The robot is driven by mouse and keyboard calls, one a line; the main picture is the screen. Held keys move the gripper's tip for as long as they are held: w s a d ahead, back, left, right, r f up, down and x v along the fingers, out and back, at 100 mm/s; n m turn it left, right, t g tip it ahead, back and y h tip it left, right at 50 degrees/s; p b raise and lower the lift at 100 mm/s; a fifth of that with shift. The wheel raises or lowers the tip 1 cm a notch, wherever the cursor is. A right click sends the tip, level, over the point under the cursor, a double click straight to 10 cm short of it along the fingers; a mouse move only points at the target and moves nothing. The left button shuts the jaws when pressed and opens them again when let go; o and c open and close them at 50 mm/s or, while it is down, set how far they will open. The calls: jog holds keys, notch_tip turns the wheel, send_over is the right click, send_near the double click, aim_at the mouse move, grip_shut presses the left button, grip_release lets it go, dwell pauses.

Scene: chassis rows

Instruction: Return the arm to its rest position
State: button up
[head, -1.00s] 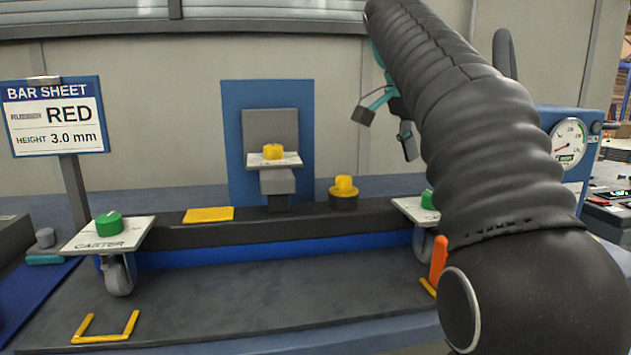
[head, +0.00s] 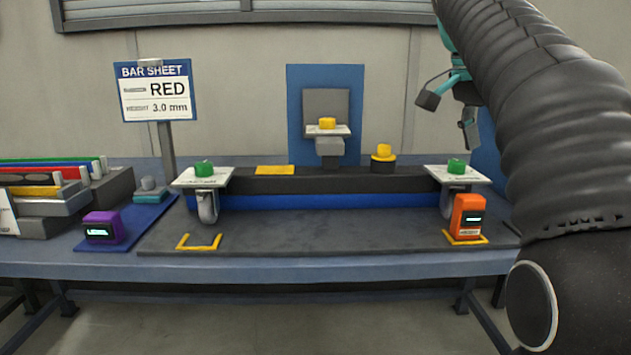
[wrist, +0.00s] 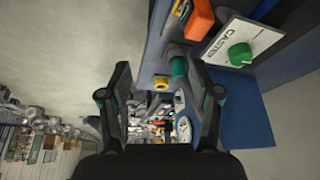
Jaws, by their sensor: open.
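My arm runs down the right side of the head view, in a black ribbed sleeve. My gripper (head: 448,115) shows at its far end, with dark fingertips and teal links. The fingertips stand apart with nothing between them. In the wrist view my gripper (wrist: 160,85) is also open and empty, its two fingers spread to either side. It hangs in the air above and behind the right end of the bench fixture, touching nothing that I can see.
The workbench (head: 330,266) carries a dark bar with caster plates (head: 201,178) at both ends. An orange device (head: 467,217) stands at right, a purple device (head: 103,228) at left. A bar sheet sign (head: 155,92) stands behind. The wrist view shows a green-knobbed caster plate (wrist: 218,42) close by.

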jog(key=w+f+n+t, duration=0.1)
jog(key=w+f+n, duration=0.5)
jog(key=f, duration=0.1)
jog(key=s+a+f+n, duration=0.1)
jog(key=f, duration=0.1)
jog(key=s+a+f+n+y, duration=0.1)
jog(key=f, duration=0.2)
jog(key=s+a+f+n+t+y, duration=0.1)
jog(key=a+f, duration=0.1)
jog(key=shift+s+f+n, duration=0.1)
jog(key=shift+f+n, duration=0.15)
jog(key=shift+n, duration=0.15)
jog(key=s+a+f+n+t+y, duration=0.1)
jog(key=s+a+f+n, duration=0.1)
jog(key=s+f, duration=0.6)
jog(key=s+a+f+n+t+y, duration=0.1)
jog(key=s+a+f, duration=0.4)
jog(key=s, duration=0.9)
notch_tip(320, 180, down, 4)
jog(key=shift+s+a+r+n, duration=0.1)
jog(key=shift+s+a+n, duration=0.25)
jog(key=shift+n, duration=0.35)
